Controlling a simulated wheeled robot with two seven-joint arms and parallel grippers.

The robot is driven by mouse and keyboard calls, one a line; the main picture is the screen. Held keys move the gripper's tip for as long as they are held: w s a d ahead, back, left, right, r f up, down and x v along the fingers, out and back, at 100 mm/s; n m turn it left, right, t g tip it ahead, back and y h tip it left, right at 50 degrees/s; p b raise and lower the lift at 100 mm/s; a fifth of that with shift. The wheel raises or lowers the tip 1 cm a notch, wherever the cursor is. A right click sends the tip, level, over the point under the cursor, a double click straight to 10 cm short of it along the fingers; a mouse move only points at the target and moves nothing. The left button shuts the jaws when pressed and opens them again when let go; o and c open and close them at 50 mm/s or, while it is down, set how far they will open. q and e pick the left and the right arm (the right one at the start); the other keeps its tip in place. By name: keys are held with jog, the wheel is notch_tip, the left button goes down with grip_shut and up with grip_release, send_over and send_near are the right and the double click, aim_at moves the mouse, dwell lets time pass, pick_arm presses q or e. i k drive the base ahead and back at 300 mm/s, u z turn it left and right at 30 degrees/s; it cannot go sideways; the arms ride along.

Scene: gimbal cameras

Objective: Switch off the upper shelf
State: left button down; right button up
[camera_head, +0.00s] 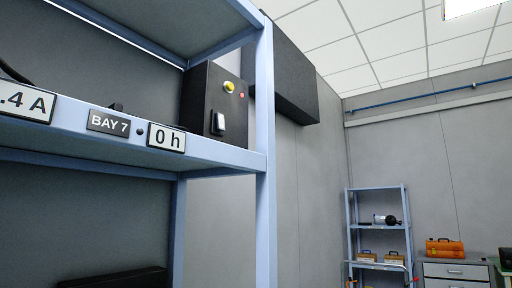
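The blue metal shelf (225,155) fills the left of the head view, with a board above and a darker space below. On it, near the right post, stands a black box (198,92). The box's side face carries a white rocker switch (218,123), a yellow round button (229,87) and a small red light or button (241,95). I cannot tell the switch's position. Labels on the shelf edge read ".4 A" (25,103), "BAY 7" (108,122) and "0 h" (166,137). Neither gripper is in view.
The shelf's upright post (265,200) stands right of the box. A dark box-like unit (283,80) hangs on the wall behind. Far right are a smaller blue rack (377,228), a grey drawer cabinet (455,270) and an orange case (444,247) on it.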

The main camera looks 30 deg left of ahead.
aim_at(220, 119)
jog(key=u, duration=0.2)
jog(key=i, duration=0.85)
jog(key=u, duration=0.2)
